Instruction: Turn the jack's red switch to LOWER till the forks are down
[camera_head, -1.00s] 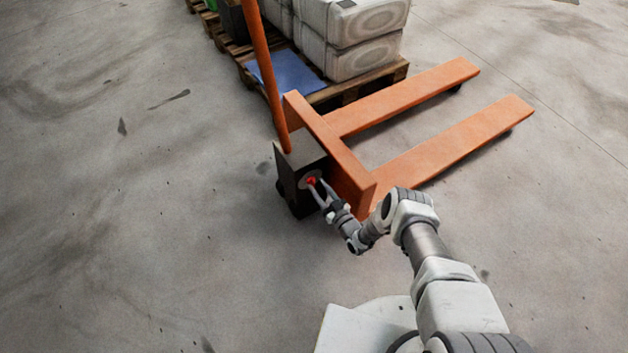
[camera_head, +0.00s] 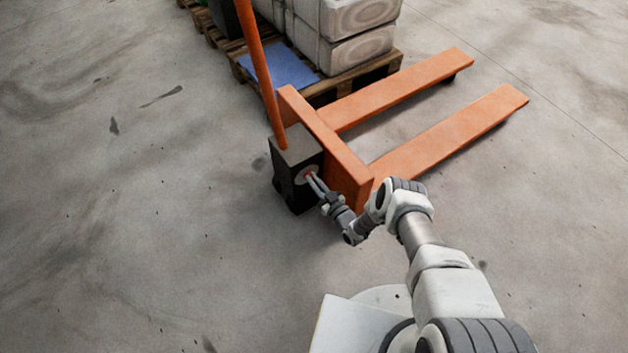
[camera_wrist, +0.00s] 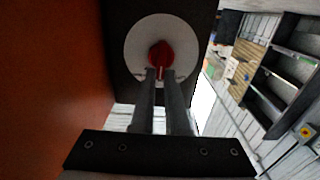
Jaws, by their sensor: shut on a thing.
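The orange pallet jack stands on the floor with its forks (camera_head: 450,130) pointing to the upper right, seen in the head view. Its dark pump box (camera_head: 290,165) is at the foot of the orange handle (camera_head: 258,70). The red switch (camera_wrist: 160,54) sits on a pale round plate (camera_wrist: 135,38) on the box face in the wrist view. My gripper (camera_wrist: 161,76) is shut on the switch, with its two fingers at the switch's lower part. In the head view my gripper (camera_head: 315,182) mostly covers the switch. Markings on the plate cannot be read.
A wooden pallet (camera_head: 350,78) with stacked white sacks (camera_head: 357,52) and a blue sheet (camera_head: 280,68) stands behind the jack. The floor left of the jack is clear. The wrist view shows shelving (camera_wrist: 285,75) at the right.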

